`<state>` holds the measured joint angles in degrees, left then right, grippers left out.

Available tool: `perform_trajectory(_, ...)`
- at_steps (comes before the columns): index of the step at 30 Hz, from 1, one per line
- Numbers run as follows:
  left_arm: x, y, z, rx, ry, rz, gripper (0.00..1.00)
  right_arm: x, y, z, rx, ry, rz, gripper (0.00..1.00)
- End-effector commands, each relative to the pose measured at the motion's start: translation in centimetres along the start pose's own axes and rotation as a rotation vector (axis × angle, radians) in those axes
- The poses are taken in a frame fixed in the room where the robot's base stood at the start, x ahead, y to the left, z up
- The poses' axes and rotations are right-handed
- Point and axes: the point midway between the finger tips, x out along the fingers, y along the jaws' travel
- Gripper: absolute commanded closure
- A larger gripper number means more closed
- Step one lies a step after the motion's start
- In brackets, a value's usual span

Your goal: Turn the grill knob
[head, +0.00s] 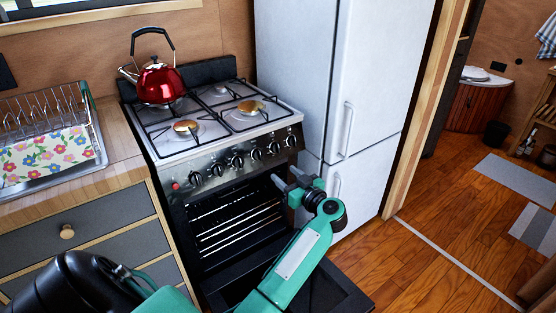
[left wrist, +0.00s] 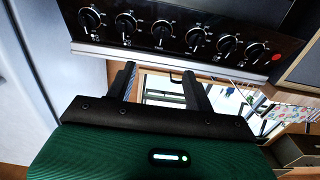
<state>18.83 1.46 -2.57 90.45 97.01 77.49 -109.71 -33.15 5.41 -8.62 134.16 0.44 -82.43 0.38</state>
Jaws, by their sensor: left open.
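The stove (head: 226,145) has a dark front panel with a row of several black knobs (head: 237,162) and a red round spot (head: 176,186) at its left end. I cannot tell which knob is the grill knob. In the left wrist view the same knobs (left wrist: 162,32) cross the top, with the red spot (left wrist: 278,58) at the right. My left gripper (head: 284,176) is open and empty, in front of and below the right end of the panel. In the left wrist view its fingers (left wrist: 158,73) point toward the panel, apart from the knobs. My right gripper is out of view.
The oven door (head: 335,291) is lowered below my left arm, and racks (head: 240,231) show inside. A white fridge (head: 325,75) stands right, a counter with dish rack (head: 48,148) left.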

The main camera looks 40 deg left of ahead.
Motion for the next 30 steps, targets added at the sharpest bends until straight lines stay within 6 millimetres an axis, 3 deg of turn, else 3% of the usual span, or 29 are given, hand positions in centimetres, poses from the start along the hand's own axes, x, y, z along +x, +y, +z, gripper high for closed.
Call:
perform_trajectory(18, 11.4, 0.0, -0.1, 0.001, 0.006, 0.000, 0.47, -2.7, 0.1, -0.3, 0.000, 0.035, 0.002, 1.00)
perform_trajectory(24, 13.1, 0.0, 0.0, 0.001, 0.004, 0.000, 0.47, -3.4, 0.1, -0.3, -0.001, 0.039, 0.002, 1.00)
perform_trajectory(30, 13.3, 0.0, -0.1, 0.000, 0.003, 0.001, 0.47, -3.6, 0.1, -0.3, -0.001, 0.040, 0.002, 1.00)
